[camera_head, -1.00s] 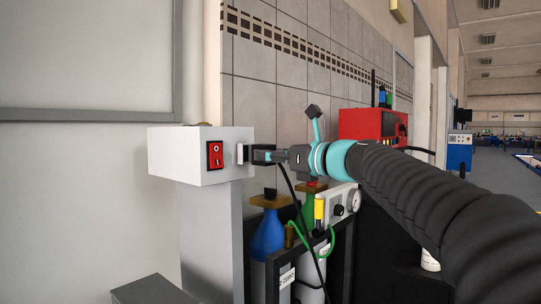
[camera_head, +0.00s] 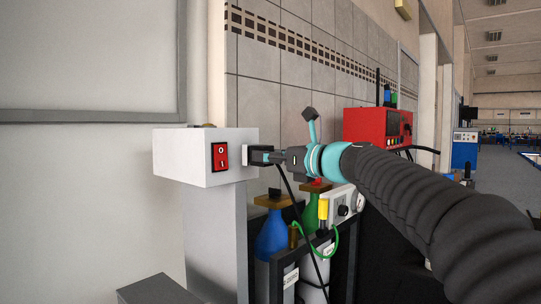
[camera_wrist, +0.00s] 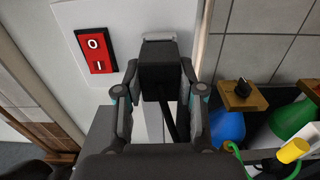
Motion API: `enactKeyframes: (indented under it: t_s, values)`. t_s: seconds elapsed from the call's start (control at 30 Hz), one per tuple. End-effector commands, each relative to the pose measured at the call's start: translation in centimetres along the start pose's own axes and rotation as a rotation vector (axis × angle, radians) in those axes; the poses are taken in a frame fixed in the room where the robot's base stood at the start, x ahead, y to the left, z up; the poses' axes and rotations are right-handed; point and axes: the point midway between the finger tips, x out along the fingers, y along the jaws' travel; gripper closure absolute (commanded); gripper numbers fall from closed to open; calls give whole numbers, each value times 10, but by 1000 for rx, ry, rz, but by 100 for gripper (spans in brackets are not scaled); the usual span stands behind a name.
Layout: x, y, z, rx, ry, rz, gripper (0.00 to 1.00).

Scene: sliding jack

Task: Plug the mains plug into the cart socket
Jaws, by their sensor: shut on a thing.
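My gripper (camera_head: 272,157) is shut on the black mains plug (camera_head: 261,155), with a finger on each side of it in the wrist view (camera_wrist: 160,82). The plug's front meets the pale socket (camera_wrist: 159,37) on the side of the light grey cart box (camera_head: 192,160). No gap shows between them, but the pins and the socket holes are hidden, so I cannot tell how deep the plug sits. The plug's black cable (camera_head: 294,202) hangs down below my gripper.
A red rocker switch (camera_head: 220,157) is on the box face beside the socket. Below my gripper stand a blue gas bottle (camera_head: 271,238) and a green one (camera_head: 313,212) in a dark frame. A red device (camera_head: 378,127) is behind. A tiled wall (camera_head: 255,95) is close.

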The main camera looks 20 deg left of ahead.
Motion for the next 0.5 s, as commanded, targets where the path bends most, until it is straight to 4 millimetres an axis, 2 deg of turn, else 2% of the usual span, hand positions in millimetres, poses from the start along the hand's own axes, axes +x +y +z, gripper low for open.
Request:
enactKeyframes:
  t_s: [0.3, 0.33, 0.43, 0.5]
  values:
    - [7, 0, 1, -1, 0, 0, 98]
    - [7, 0, 1, -1, -1, 0, 56]
    - [7, 0, 0, -1, 0, 0, 32]
    - [7, 0, 0, -1, 0, 0, 32]
